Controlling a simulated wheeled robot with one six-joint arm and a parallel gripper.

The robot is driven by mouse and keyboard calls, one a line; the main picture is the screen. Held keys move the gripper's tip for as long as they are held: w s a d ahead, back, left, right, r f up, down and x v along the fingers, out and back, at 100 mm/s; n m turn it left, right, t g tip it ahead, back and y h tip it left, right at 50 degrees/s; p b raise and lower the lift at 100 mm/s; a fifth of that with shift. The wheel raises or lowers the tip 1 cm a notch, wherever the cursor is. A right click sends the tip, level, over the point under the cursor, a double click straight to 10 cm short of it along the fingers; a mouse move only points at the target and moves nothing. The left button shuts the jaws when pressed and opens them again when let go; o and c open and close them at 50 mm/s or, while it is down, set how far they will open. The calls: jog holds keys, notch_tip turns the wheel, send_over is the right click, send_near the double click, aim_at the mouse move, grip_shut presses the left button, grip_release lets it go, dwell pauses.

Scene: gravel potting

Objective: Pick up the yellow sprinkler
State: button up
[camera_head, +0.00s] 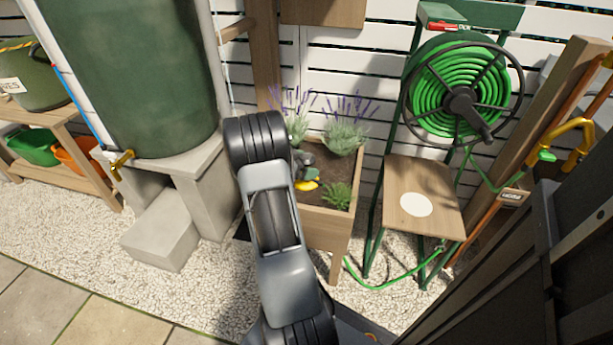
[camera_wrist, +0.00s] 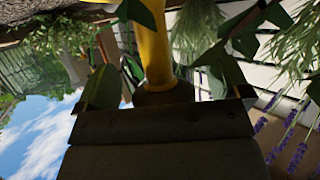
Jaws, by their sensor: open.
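The yellow sprinkler (camera_head: 306,185) shows small in the head view, low among the plants in the wooden planter box, beside my arm. In the wrist view, a yellow upright part (camera_wrist: 153,50) with a brownish round base stands close in front of my gripper (camera_wrist: 165,85). My gripper is open, and the yellow part is between its two sides in the picture. I cannot tell whether they touch. The sprinkler's top is cut off by the wrist view's upper edge. In the head view, my arm hides part of the planter.
The wooden planter (camera_head: 325,225) holds lavender (camera_head: 345,125) and a green plant (camera_head: 336,195). A green hose reel (camera_head: 460,95) and a small wooden shelf (camera_head: 420,190) stand at right. A large green tank (camera_head: 135,75) stands at left. Leaves crowd around my gripper in the wrist view.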

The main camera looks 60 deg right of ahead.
jog(key=shift+s+d+f, duration=0.1)
jog(key=shift+d, duration=0.1)
jog(key=shift+c, duration=0.3)
jog(key=c, duration=1)
jog(key=shift+c, duration=0.7)
